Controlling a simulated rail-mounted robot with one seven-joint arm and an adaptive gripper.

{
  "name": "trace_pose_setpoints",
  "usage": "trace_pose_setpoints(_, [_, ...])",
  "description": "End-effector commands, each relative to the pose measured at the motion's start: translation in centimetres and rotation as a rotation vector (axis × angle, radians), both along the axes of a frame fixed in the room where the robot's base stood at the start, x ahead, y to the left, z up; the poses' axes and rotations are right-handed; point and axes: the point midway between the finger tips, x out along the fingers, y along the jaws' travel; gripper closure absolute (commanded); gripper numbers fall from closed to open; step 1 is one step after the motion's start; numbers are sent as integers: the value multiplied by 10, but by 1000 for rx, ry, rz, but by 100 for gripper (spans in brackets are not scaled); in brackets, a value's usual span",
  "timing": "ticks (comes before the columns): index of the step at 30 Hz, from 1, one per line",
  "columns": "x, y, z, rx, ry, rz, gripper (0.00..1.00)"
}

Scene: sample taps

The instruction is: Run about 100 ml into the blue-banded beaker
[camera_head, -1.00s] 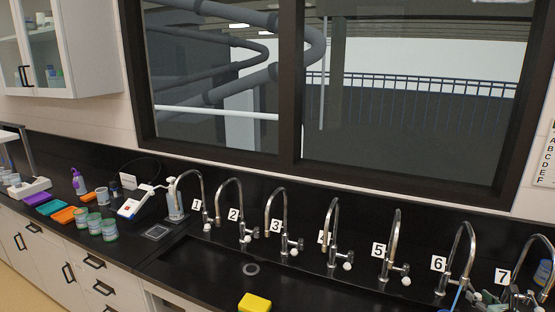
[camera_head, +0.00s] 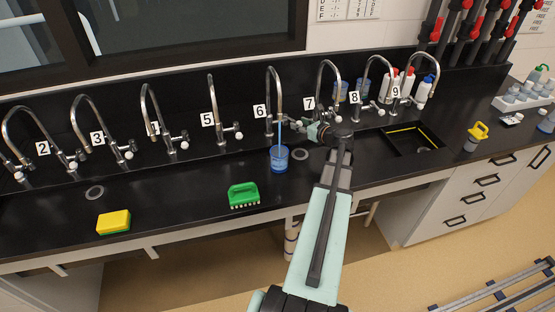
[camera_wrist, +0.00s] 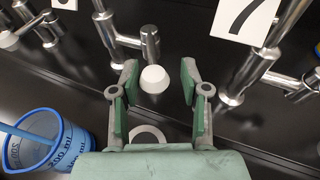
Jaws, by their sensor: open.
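In the wrist view the beaker (camera_wrist: 45,150) is at the lower left, with a "200 ml" mark. A light blue stream (camera_head: 280,132) runs from tap 6's spout down into it. The liquid level is hard to read. My gripper (camera_wrist: 160,78) is open, its fingers on either side of tap 6's white knob (camera_wrist: 154,80), with visible gaps and no clear contact. In the head view my gripper (camera_head: 318,131) is right of tap 6, and the knob is largely hidden.
Tap 7 (camera_head: 328,90) stands just right of my gripper. A green brush (camera_head: 243,194) and a yellow sponge (camera_head: 114,221) lie along the front. The counter between brush and sponge is clear.

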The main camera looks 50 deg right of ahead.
Motion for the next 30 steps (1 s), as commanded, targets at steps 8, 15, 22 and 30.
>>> trace_pose_setpoints(8, [2, 10, 0, 0, 0, 1, 54])
trace_pose_setpoints(15, [6, 32, 0, 0, 0, 1, 54])
trace_pose_setpoints(22, [7, 31, 0, 0, 0, 0, 54])
trace_pose_setpoints(30, [7, 31, 0, 0, 0, 0, 54])
